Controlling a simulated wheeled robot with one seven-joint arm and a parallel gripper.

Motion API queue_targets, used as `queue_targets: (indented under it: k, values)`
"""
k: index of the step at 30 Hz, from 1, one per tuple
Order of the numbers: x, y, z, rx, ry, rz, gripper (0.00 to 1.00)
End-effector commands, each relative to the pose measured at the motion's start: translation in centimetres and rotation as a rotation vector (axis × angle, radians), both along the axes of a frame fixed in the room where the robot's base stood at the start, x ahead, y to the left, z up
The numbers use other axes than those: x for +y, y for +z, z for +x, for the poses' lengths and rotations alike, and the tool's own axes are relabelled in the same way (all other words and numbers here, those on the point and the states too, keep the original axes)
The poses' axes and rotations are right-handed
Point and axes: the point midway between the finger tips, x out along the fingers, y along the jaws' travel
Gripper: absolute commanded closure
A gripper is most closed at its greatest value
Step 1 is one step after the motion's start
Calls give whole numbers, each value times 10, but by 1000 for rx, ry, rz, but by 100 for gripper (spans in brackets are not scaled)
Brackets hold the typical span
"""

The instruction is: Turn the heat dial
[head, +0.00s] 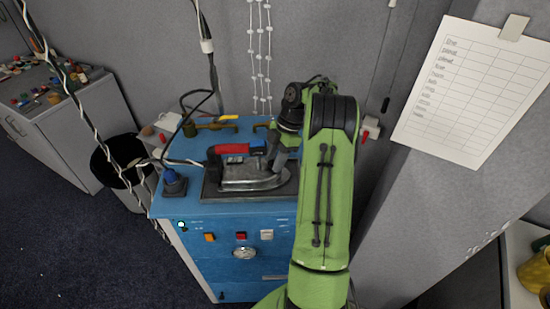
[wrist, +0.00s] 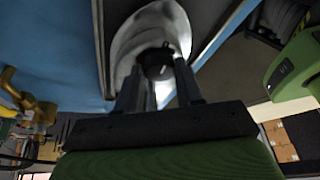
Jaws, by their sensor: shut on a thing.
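The iron (head: 250,178) lies flat on a dark rest on top of the blue cabinet. It has a silver body and a dark handle with a red part. In the wrist view, its shiny metal body (wrist: 172,22) is close ahead. A small dark round knob, which looks like the heat dial (wrist: 157,61), sits on that metal between my two fingers. My gripper (wrist: 158,78) is shut on this dial. In the head view, my gripper (head: 272,150) reaches down at the iron's right end, and the dial cannot be made out there.
The blue cabinet (head: 205,265) has a round gauge (head: 244,253) and several small switches on its front. Brass fittings (head: 210,125) lie behind the iron. Cables hang at the left, over a black bin (head: 112,160).

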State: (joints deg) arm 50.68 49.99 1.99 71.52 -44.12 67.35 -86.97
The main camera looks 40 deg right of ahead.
Motion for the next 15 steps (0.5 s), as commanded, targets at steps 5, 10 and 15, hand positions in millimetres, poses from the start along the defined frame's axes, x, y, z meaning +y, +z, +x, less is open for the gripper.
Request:
queue_targets:
  k: [5, 10, 15]
  values:
    - [1, 1, 0, -2, 4, 0, 94]
    - [1, 1, 0, -1, 3, 0, 48]
    - [0, 0, 0, -1, 2, 0, 39]
